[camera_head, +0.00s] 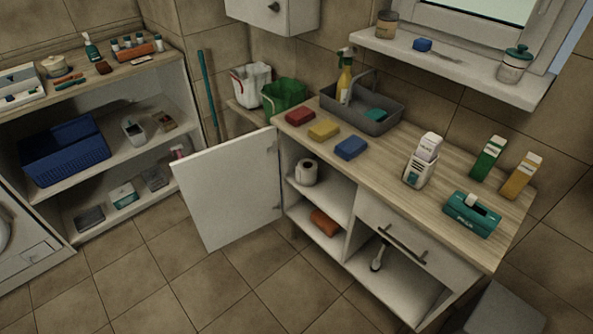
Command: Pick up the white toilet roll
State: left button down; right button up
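The white toilet roll (306,172) stands on the upper shelf inside the left compartment of the wooden-topped cabinet (385,165). Its core hole shows toward me. The compartment's white door (228,190) is swung wide open to the left, so the roll is in plain sight. The countertop overhangs above it. Neither of my grippers is in view.
An orange-brown item (324,222) lies on the shelf below the roll. A brush (378,256) is in the open right compartment under a drawer (405,240). Sponges, a grey caddy (362,105) and boxes stand on the countertop. The tiled floor (200,285) in front is clear.

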aim_at(306, 169)
jog(key=u, duration=0.35)
jog(key=i, duration=1.55)
jog(key=u, duration=0.4)
